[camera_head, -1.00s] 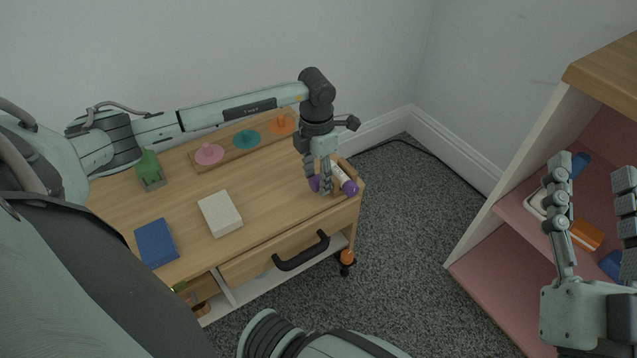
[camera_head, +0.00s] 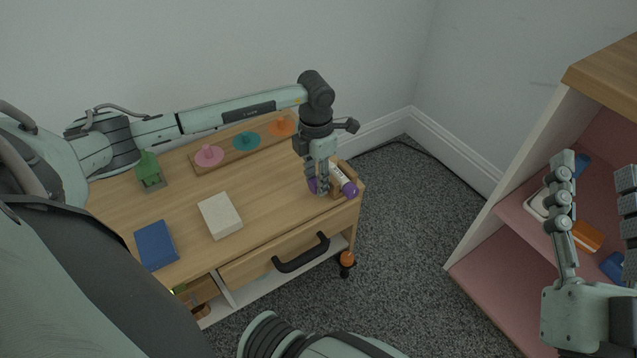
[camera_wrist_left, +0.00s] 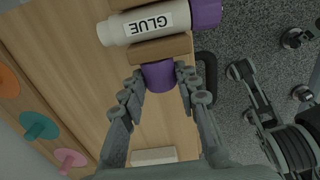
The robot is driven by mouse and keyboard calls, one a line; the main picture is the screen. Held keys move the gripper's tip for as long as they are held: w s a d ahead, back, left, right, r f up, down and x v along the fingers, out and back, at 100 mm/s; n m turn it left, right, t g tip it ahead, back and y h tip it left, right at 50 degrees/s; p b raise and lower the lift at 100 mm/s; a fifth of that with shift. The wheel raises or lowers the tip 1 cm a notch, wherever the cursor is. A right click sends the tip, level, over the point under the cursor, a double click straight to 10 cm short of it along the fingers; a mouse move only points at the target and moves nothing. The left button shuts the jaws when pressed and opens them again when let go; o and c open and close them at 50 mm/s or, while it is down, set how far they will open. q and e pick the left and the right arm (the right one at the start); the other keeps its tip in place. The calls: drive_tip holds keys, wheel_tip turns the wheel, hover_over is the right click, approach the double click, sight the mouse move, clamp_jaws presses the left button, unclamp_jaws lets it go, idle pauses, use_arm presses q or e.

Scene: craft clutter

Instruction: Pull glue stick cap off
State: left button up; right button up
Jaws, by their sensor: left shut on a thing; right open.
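A glue stick with a white body, a GLUE label and a purple end lies at the right end of the wooden cart top (camera_head: 343,177). It also shows at the top of the left wrist view (camera_wrist_left: 155,22), between wooden blocks; its left end there is bare white. My left gripper (camera_head: 319,190) points down beside it and is shut on a purple cylinder that looks like the cap (camera_wrist_left: 158,76). This cylinder stands apart from the glue stick's body, against the near wooden block (camera_wrist_left: 160,48). My right gripper (camera_head: 595,195) is open and empty at the far right.
On the cart top (camera_head: 270,205) are a white box (camera_head: 220,215), a blue box (camera_head: 156,245), a green house-shaped piece (camera_head: 149,170) and a board with coloured knobbed discs (camera_head: 228,156). A pink-lined shelf (camera_head: 500,265) stands at right.

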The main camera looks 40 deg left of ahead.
use_arm(q)
drive_tip(key=shift+s+a, duration=0.2)
drive_tip(key=shift+s, duration=0.3)
idle(0.3)
drive_tip(key=shift+s+a+p, duration=0.25)
drive_tip(key=shift+s, duration=0.35)
drive_tip(key=shift+s+a+p, duration=0.25)
drive_tip(key=shift+s, duration=0.4)
drive_tip(key=shift+s+a+p, duration=0.25)
drive_tip(key=shift+s, duration=0.35)
